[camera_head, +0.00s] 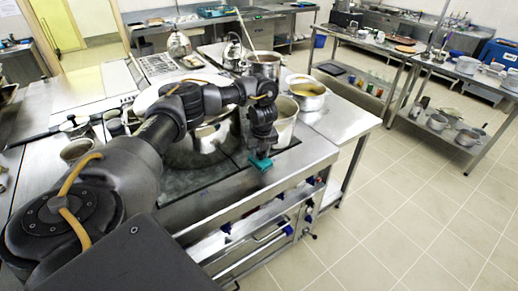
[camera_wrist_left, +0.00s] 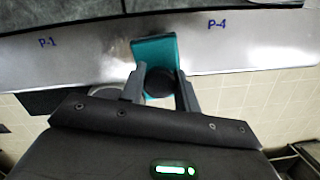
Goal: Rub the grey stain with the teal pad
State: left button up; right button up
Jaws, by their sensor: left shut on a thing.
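In the left wrist view the teal pad (camera_wrist_left: 154,49) lies beyond the fingertips of my left gripper (camera_wrist_left: 158,76), over the bare steel strip. The fingers are closed around a dark round part at the pad's near side. I cannot tell whether the pad touches the steel. My right gripper does not show.
The steel strip (camera_wrist_left: 75,54) carries the marks P-1 and P-4. A large stockpot (camera_head: 205,145) and a smaller pot (camera_head: 284,122) stand close behind my left gripper. A yellow-filled pan (camera_head: 307,91) is farther right. Tiled floor (camera_head: 400,210) lies open to the right.

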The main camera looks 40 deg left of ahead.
pick_arm(q)
jog(key=shift+a+r+m, duration=0.1)
jog(key=shift+a+m, duration=0.2)
jog(key=shift+a, duration=0.1)
